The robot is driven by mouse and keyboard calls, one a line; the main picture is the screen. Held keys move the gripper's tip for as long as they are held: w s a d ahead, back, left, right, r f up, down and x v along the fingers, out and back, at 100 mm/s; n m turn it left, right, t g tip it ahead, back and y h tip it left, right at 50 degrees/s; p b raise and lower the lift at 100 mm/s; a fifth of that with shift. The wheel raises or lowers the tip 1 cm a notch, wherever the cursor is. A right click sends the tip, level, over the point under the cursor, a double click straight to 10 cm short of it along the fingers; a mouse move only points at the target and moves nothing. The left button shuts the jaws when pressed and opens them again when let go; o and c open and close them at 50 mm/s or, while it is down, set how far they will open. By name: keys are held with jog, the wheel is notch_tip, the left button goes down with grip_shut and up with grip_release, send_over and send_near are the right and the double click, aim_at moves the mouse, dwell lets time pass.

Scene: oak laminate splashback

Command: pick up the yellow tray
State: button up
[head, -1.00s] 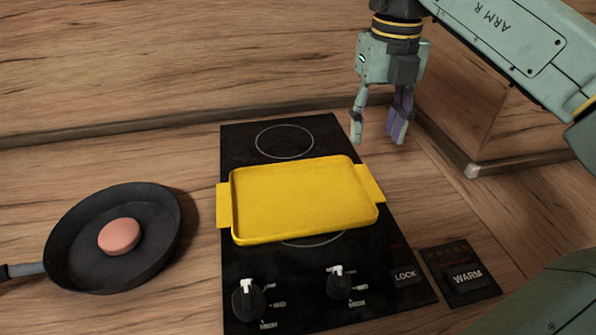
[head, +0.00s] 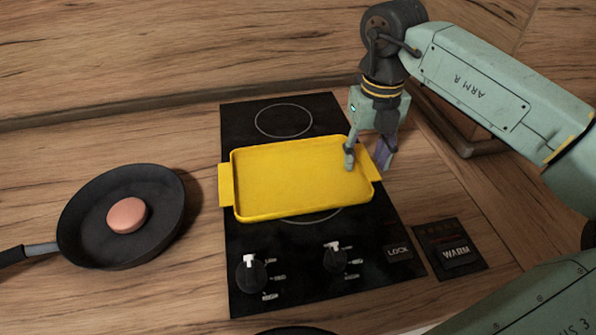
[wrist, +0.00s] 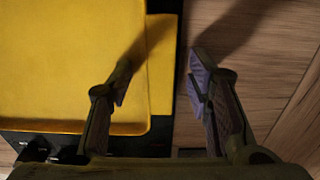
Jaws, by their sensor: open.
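The yellow tray (head: 300,182) lies flat on the black two-ring cooktop, with a handle tab at its left and right ends. It is empty. My gripper (head: 368,165) is open at the tray's right end, with one finger over the tray side and the other beyond the right handle. In the wrist view the tray (wrist: 60,70) fills the left side. I cannot tell the exact fingertip height.
The black cooktop (head: 300,262) has two knobs at its front. A WARM panel (head: 450,248) sits to its right. A black pan (head: 85,230) holding a pinkish round piece (head: 127,215) is at the left. Wooden walls rise behind and at the right.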

jog(key=shift+c, duration=0.5)
grip_shut()
dwell(0.3)
